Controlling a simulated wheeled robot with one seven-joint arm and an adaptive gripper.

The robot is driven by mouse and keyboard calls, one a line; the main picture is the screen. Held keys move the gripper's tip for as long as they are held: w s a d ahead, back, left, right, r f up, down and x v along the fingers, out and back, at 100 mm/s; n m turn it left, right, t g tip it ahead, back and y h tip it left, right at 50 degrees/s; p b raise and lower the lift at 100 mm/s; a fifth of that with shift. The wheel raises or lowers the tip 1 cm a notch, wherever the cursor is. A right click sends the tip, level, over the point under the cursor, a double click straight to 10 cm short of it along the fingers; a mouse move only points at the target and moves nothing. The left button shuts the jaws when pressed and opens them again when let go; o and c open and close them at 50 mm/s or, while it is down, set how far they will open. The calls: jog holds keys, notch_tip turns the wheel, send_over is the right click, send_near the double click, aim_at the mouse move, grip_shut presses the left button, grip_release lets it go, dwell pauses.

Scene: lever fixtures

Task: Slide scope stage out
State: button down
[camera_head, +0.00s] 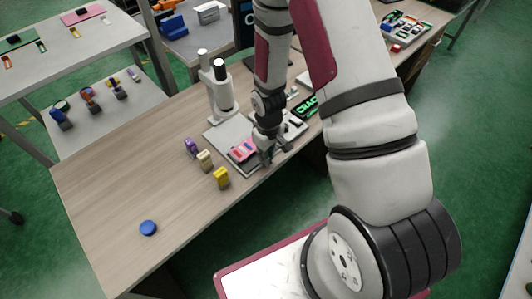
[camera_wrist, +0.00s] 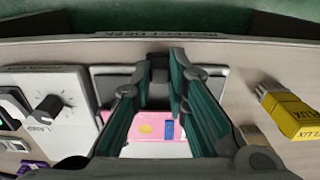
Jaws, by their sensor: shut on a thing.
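The white microscope (camera_head: 220,95) stands upright on the wooden desk, left of my arm. Its flat grey stage (camera_head: 240,160) lies low at the front, with a pink slide (camera_head: 243,149) on it. In the wrist view the stage (camera_wrist: 217,85) shows on both sides of my fingers, and the pink slide (camera_wrist: 150,125) lies between them. My gripper (camera_head: 266,158) is at the stage's front edge. In the wrist view my gripper (camera_wrist: 159,68) is shut on a small dark piece at that edge, which looks like the stage handle. The fingers hide most of it.
Small blocks, one yellow (camera_head: 221,177), stand left of the stage. The yellow block (camera_wrist: 290,112) is right of my fingers in the wrist view. A panel with a black knob (camera_wrist: 48,104) is to the left. A blue disc (camera_head: 148,228) lies on otherwise clear desk.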

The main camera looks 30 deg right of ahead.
jog(key=c, duration=1.6)
grip_release()
jog(key=shift+s+d, duration=0.1)
jog(key=shift+s, duration=0.15)
jog(key=shift+o, duration=0.2)
jog(key=shift+w+r, duration=0.1)
jog(key=shift+r, duration=0.45)
notch_tip(320, 180, up, 11)
jog(key=shift+f, duration=0.1)
jog(key=s+r+m+t, duration=0.1)
jog(key=s+r, duration=0.1)
jog(key=r, duration=0.7)
jog(key=s+r+m+t, duration=0.1)
jog(key=s+r, duration=0.1)
jog(key=r, duration=0.8)
jog(key=s+a+r+m+t, duration=0.1)
jog(key=s+a+r+t, duration=0.2)
jog(key=s+r, duration=0.8)
jog(key=shift+s+a+m, duration=0.15)
jog(key=shift+s+m, duration=0.15)
jog(key=shift+s, duration=0.55)
